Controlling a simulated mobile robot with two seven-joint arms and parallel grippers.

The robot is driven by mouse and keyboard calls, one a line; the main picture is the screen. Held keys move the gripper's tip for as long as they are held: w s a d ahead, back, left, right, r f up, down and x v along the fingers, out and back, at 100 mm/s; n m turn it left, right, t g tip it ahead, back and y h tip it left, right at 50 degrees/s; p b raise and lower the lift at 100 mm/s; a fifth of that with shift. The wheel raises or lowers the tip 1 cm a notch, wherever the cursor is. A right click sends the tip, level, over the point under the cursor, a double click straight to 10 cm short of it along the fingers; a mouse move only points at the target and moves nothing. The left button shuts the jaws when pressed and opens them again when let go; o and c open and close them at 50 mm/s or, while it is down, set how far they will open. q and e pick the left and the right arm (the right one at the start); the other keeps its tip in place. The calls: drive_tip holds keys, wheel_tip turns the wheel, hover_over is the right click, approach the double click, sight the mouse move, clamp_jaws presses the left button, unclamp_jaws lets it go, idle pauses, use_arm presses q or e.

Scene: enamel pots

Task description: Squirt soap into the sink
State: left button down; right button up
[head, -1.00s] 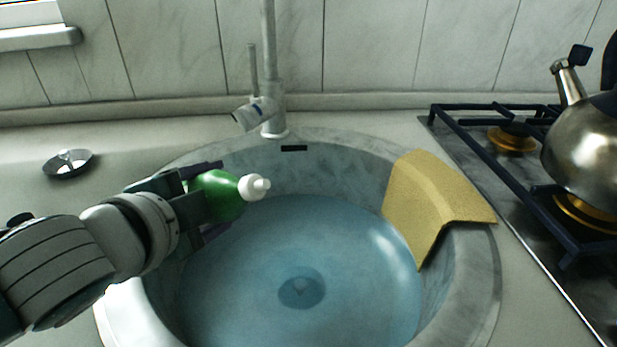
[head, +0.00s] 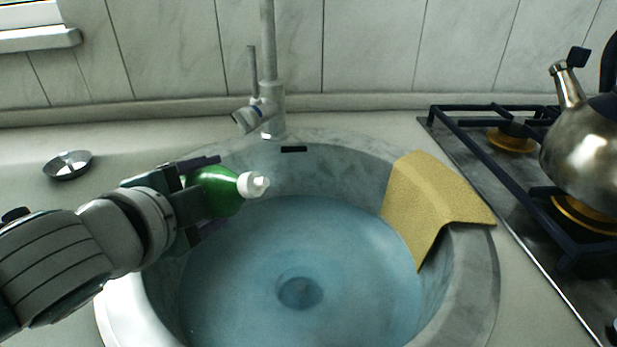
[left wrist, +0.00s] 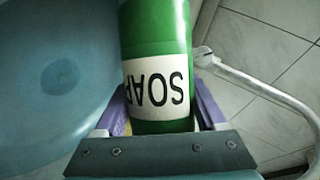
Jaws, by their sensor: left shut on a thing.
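My left gripper (head: 207,205) is shut on a green soap bottle (head: 218,190) with a white cap. The bottle is held tipped on its side over the left part of the sink, its cap pointing right and a little up in the head view. In the left wrist view the bottle (left wrist: 158,50) sits between the fingers and shows a white SOAP label. The round grey sink (head: 465,290) holds bluish water (head: 340,250), with the dark drain (head: 300,291) visible below. No soap stream is visible. My right gripper is not in view.
A yellow cloth (head: 425,200) hangs over the sink's right rim. A tap (head: 270,100) stands behind the sink. A metal drain plug (head: 68,164) lies on the left counter. A kettle (head: 585,145) stands on the stove (head: 500,180) at the right.

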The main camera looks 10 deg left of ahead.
use_arm(q)
drive_tip(key=shift+r, duration=0.3)
drive_tip(key=shift+w+a+r+m+t+y, duration=0.1)
drive_tip(key=shift+a+r+m+t+y, duration=0.05)
drive_tip(key=shift+a+r+m+y, duration=0.2)
drive_tip(key=shift+a+r+m+t+y, duration=0.15)
drive_tip(key=shift+r+m, duration=0.1)
drive_tip(key=shift+r, duration=0.2)
idle(2.4)
drive_tip(key=shift+w+a+r+m+y+b, duration=0.15)
drive_tip(key=shift+a+m+y+b, duration=0.15)
drive_tip(key=shift+a+m+b, duration=0.25)
idle(2.4)
drive_tip(key=shift+f+m+t+b, duration=0.3)
drive_tip(key=shift+m+b, duration=0.05)
drive_tip(key=shift+b, duration=0.1)
idle(1.1)
